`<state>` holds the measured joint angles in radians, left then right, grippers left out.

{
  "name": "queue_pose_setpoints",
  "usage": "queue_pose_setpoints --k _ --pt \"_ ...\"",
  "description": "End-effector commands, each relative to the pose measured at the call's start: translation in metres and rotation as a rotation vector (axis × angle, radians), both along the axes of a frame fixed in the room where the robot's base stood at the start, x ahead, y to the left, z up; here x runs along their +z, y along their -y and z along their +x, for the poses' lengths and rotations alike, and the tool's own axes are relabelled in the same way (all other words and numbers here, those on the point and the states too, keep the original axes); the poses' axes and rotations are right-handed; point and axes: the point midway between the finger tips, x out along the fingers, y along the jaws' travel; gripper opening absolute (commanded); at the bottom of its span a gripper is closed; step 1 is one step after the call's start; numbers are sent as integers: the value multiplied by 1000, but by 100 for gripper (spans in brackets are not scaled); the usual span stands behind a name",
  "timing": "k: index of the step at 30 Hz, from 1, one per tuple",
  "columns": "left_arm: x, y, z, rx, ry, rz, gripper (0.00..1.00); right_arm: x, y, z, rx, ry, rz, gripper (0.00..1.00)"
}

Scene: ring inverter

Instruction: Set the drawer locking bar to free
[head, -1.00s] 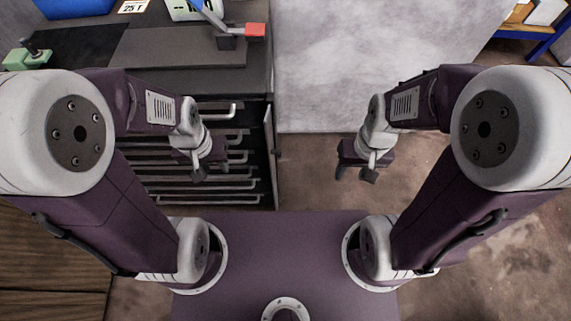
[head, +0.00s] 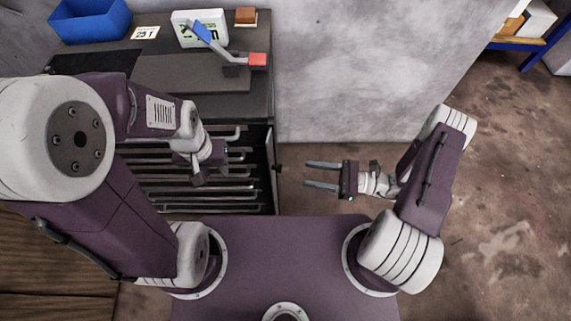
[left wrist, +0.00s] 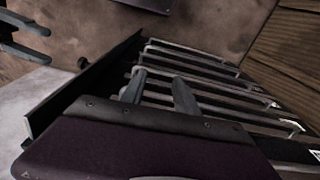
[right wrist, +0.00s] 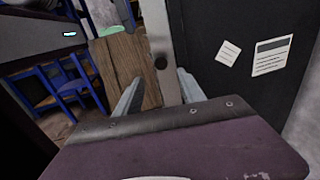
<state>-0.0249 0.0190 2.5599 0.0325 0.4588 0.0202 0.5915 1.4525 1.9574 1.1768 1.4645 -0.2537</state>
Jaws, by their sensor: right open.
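The drawer cabinet (head: 262,100) stands at the left with several grey bar handles (head: 225,170). The locking bar (head: 270,165) is an upright strip along the cabinet's right front edge, with a small dark knob (head: 279,168). It shows as a dark plate in the left wrist view (left wrist: 75,90) and as a grey strip in the right wrist view (right wrist: 158,30). My right gripper (head: 305,175) is open and empty, pointing left at the bar, a short gap from the knob. My left gripper (head: 198,180) hangs before the handles, its fingers (left wrist: 158,92) apart and empty.
On the cabinet top are a blue bin (head: 90,20), a white-and-green box (head: 200,28), a red-ended lever (head: 257,60) and a brown block (head: 246,16). A pale wall panel (head: 370,70) stands behind. The floor at right (head: 500,200) is clear.

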Motion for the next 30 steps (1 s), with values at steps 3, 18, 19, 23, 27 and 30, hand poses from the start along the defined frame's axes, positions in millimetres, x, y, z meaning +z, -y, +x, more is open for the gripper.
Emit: queue_pose_setpoints --k 3,18,19,23,27,30 --pt "3 0 0 0 0 0 36 1 5 0 -23 -6 4 47" --pt "5 0 0 0 0 0 36 1 -73 14 -12 -7 2 47" --pt "5 0 0 0 0 0 36 1 -76 15 -13 -7 2 47" --pt "5 0 0 0 0 0 36 1 -84 18 -16 -6 2 47" --pt "5 0 0 0 0 0 36 1 -85 18 -17 -6 2 47" --pt "5 0 0 0 0 0 36 1 -85 18 -17 -6 2 44"
